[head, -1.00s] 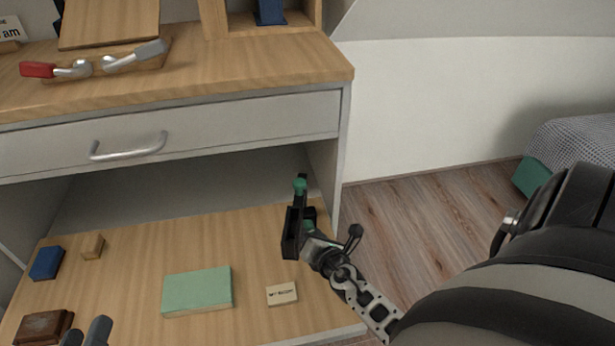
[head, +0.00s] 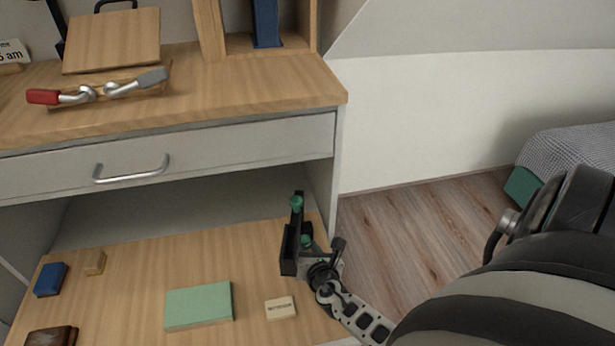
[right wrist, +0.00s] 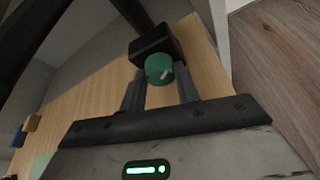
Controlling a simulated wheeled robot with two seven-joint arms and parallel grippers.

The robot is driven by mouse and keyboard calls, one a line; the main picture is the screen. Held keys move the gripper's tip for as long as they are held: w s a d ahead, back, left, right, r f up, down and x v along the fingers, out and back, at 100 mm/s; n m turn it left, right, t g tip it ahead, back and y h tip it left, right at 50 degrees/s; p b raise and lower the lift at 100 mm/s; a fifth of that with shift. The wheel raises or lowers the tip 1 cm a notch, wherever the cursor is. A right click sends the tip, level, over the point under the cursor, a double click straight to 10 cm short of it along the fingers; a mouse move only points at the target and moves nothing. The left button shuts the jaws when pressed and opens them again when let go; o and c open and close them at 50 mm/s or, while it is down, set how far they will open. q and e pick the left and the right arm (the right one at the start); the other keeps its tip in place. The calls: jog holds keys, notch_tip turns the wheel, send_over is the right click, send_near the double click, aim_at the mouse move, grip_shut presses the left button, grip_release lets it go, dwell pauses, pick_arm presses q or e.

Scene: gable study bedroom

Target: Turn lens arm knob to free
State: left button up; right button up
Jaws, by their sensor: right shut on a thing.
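The lens arm's black block (head: 289,250) stands upright at the right edge of the lower wooden shelf, with a green knob (head: 296,203) at its top. A second green knob (head: 306,241) sits on its side, low down. My right gripper (head: 308,244) reaches it from the lower right. In the right wrist view the two fingers of the right gripper (right wrist: 160,88) are shut on a round green knob (right wrist: 158,68) with a short slanted white mark, in front of a black block (right wrist: 157,44). Any labels by the knob cannot be read. My left gripper is out of view.
A green box (head: 198,306), a small labelled block (head: 280,308), a blue box (head: 50,279) and a small wooden block (head: 94,263) lie on the lower shelf. A closed drawer (head: 230,150) and the desktop (head: 250,85) are above. Floor (head: 410,215) is clear on the right.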

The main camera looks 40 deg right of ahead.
jog(key=shift+a+n+g+h+p, duration=0.1)
jog(key=shift+n+g+h+p, duration=0.2)
jog(key=shift+n+h+p, duration=0.55)
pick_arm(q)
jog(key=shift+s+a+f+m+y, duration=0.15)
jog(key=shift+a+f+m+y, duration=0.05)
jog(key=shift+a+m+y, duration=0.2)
pick_arm(e)
jog(key=shift+n, duration=0.35)
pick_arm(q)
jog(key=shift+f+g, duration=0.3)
pick_arm(e)
jog(key=o, duration=0.7)
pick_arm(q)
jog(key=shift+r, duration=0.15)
